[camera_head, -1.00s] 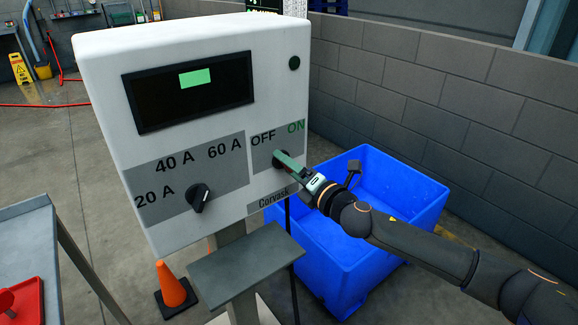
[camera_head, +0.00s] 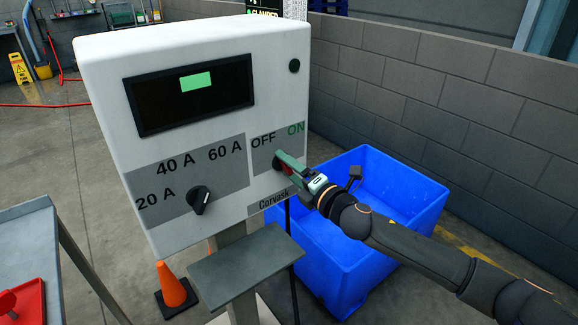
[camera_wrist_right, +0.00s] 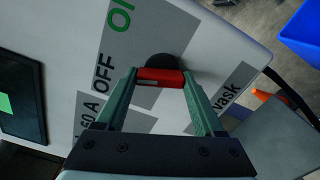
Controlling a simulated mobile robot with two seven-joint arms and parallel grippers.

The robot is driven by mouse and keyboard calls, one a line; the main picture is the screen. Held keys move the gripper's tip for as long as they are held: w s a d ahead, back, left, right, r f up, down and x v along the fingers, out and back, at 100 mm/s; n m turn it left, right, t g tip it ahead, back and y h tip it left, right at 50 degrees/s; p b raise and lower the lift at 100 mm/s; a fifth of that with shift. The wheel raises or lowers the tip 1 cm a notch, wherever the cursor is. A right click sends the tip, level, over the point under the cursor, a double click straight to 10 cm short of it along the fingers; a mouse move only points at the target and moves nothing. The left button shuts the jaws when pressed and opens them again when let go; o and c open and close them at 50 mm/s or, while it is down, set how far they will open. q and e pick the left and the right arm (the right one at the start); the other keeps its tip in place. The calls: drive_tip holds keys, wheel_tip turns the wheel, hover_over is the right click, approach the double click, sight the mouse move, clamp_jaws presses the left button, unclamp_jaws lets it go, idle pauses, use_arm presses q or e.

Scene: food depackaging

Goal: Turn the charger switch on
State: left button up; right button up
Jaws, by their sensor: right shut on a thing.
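The white charger box (camera_head: 280,60) stands in front of me on a post, with a dark screen (camera_head: 190,94) showing a green patch. The charger switch (camera_head: 279,161) sits below the OFF and ON labels at the box's right side. In the right wrist view the switch shows a red handle (camera_wrist_right: 160,77) on a dark round base. My right gripper (camera_head: 283,163) is at the switch, its green fingers shut on the red handle, one on each end. The fingers partly hide the switch in the head view. My left gripper is not in view.
A black amperage knob (camera_head: 198,199) is at the lower left of the panel. A grey shelf (camera_head: 243,267) juts out below the box. A blue bin (camera_head: 400,190) stands behind my right arm, near a block wall. An orange cone (camera_head: 173,288) stands on the floor.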

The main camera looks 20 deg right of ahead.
drive_tip(key=m+p, duration=0.4)
drive_tip(key=m, duration=0.6)
idle(0.7)
drive_tip(key=o, duration=1.4)
drive_tip(key=shift+d, duration=0.1)
drive_tip(key=shift+b+v, duration=0.3)
drive_tip(key=shift+v, duration=5.95)
